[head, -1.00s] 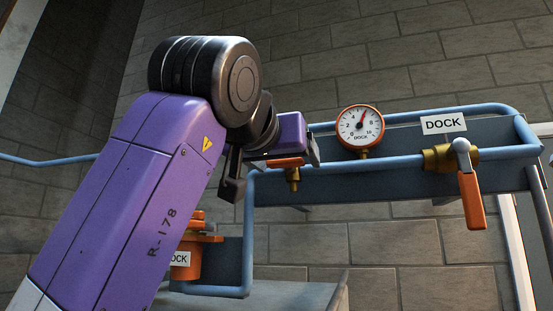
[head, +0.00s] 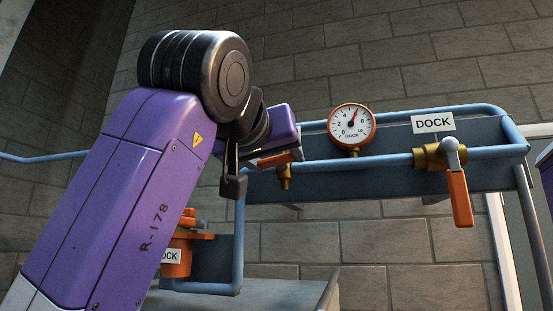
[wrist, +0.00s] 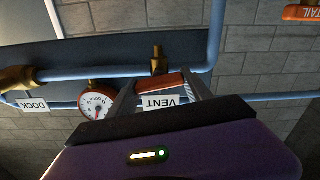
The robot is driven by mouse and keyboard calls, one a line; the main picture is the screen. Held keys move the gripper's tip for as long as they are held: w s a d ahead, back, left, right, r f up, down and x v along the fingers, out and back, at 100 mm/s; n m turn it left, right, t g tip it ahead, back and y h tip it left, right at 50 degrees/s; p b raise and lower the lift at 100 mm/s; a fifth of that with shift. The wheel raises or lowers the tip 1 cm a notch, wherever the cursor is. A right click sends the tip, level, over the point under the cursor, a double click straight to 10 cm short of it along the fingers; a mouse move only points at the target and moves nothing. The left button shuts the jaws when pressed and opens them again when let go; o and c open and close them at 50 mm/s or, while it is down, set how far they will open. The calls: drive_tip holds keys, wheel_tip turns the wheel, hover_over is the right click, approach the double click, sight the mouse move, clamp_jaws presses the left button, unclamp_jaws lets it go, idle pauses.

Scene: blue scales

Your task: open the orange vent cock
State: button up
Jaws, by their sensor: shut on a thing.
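The orange vent cock has a flat orange handle (head: 274,160) on a brass body (head: 285,178) under the blue pipe. In the head view the handle slopes, its right end higher. My gripper (head: 264,166) is shut on this handle, a finger at each end. The wrist view shows the handle (wrist: 161,81) between my two fingers (wrist: 160,92), with the brass stem (wrist: 157,58) beyond it. A white VENT label (wrist: 160,101) sits by the handle, upside down in that view. My wrist hides part of the pipe behind it in the head view.
A round DOCK gauge (head: 351,127) stands right of the cock. Further right, a brass DOCK valve (head: 430,156) has an orange lever (head: 460,198) hanging down. A DOCK-labelled orange fitting (head: 176,258) is low left, partly behind my arm. An orange tail-labelled part (wrist: 301,13) shows in the wrist view.

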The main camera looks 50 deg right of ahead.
drive_tip(key=n, duration=0.4)
drive_tip(key=shift+f+n+b, duration=0.1)
drive_tip(key=shift+n+b, duration=0.2)
drive_tip(key=shift+b, duration=0.1)
drive_tip(key=n+b, duration=0.1)
drive_tip(key=n, duration=0.2)
drive_tip(key=shift+w+n, duration=0.15)
drive_tip(key=shift+n, duration=0.15)
drive_tip(key=n+b, duration=0.1)
drive_tip(key=n, duration=0.3)
drive_tip(key=shift+a+f, duration=0.1)
drive_tip(key=shift+f, duration=0.05)
drive_tip(key=shift+n+b, duration=0.65)
drive_tip(key=shift+n, duration=1.15)
drive_tip(key=o, duration=1.4)
drive_tip(key=shift+c, duration=0.2)
drive_tip(key=b+v, duration=0.2)
drive_tip(key=v, duration=0.5)
drive_tip(key=shift+a, duration=0.4)
